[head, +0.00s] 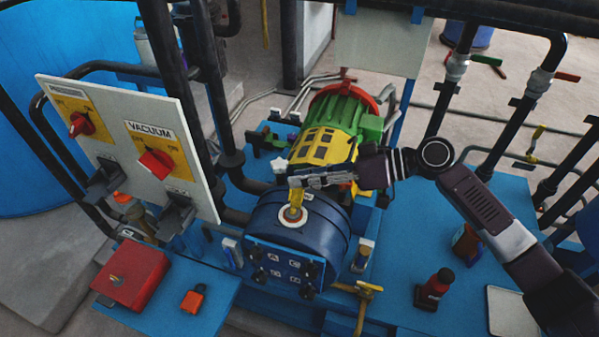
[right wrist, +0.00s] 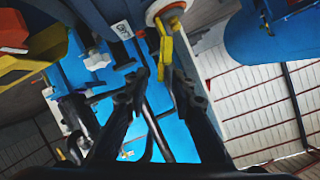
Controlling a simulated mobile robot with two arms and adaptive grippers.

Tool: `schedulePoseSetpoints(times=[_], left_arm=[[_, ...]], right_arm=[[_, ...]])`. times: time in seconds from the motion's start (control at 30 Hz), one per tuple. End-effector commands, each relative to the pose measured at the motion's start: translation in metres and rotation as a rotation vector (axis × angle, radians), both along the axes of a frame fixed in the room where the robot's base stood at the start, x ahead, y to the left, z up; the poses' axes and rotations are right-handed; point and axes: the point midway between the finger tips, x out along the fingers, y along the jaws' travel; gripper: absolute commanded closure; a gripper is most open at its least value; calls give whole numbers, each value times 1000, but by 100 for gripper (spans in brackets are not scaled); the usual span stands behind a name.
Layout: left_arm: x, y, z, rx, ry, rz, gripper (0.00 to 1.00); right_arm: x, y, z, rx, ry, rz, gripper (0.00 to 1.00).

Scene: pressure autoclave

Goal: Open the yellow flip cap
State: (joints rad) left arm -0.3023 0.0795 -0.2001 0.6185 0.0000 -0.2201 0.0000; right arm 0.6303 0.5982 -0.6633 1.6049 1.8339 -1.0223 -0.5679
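The yellow flip cap (head: 296,199) stands up from a white and red ring (head: 289,219) on top of a dark blue cylinder (head: 325,222). In the right wrist view, the yellow cap (right wrist: 165,45) reaches from the ring toward my fingers. My right gripper (head: 292,182) is at the cap's upper end, coming from the right. In the right wrist view, my right gripper (right wrist: 154,76) has its two fingertips apart, with the cap's end close to the right-hand fingertip. I cannot tell whether they touch. My left gripper is not in view.
A yellow and green motor (head: 325,143) stands behind the cylinder. A red box (head: 131,275) sits at front left. Dark pipes run behind.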

Motion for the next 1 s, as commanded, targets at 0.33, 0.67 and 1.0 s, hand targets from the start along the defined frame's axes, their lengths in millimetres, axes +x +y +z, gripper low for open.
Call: schedulePoseSetpoints(times=[0.33,0.67,1.0], left_arm=[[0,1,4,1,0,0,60],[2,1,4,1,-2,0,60],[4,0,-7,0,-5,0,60]], right_arm=[[2,13,-5,-2,-2,0,77],[2,13,-5,-1,-1,0,100],[5,12,-11,17,52,-1,100]])
